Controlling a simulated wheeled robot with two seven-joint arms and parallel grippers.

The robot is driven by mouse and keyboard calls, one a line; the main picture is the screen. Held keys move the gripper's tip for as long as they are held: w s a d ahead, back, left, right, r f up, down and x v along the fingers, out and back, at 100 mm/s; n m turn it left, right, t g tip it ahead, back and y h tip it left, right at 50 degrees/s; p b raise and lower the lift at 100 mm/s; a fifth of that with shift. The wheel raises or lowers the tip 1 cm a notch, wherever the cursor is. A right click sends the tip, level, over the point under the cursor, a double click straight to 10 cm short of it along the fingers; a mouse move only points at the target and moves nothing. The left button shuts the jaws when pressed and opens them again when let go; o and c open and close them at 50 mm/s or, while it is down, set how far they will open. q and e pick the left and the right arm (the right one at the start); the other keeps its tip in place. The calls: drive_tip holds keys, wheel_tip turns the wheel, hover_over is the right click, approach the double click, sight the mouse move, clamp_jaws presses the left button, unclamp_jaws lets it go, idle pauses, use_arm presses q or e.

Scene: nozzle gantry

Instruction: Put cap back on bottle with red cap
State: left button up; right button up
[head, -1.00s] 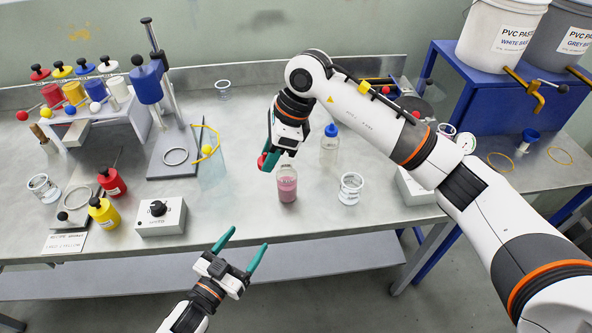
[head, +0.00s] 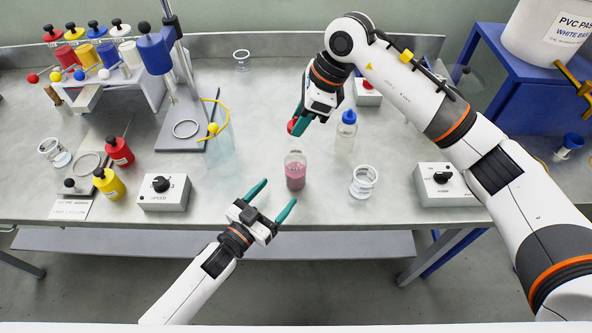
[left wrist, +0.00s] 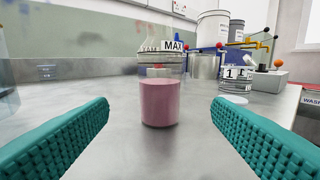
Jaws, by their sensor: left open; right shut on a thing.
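The bottle (head: 295,177) is clear, holds pink liquid and stands upright and uncapped on the metal bench. In the left wrist view the bottle (left wrist: 161,102) stands centred between the fingers, beyond their tips. My left gripper (head: 277,195) is open and empty, low in front of the bottle and apart from it. My right gripper (head: 298,127) is shut on the red cap (head: 291,126). It holds the cap above the bottle's mouth, with a gap between in the head view. The fingers hide part of the cap.
A blue-capped bottle (head: 346,131) stands behind right, and a clear ring-like jar (head: 364,181) to the right. A speed control box (head: 163,193), a yellow bottle (head: 109,184) and a red bottle (head: 119,151) stand left. A second control box (head: 446,185) is at right.

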sight(289, 180)
use_arm(q)
drive_tip(key=x, duration=0.9)
drive_tip(key=c, duration=1.5)
use_arm(e)
drive_tip(key=shift+f, duration=2.45)
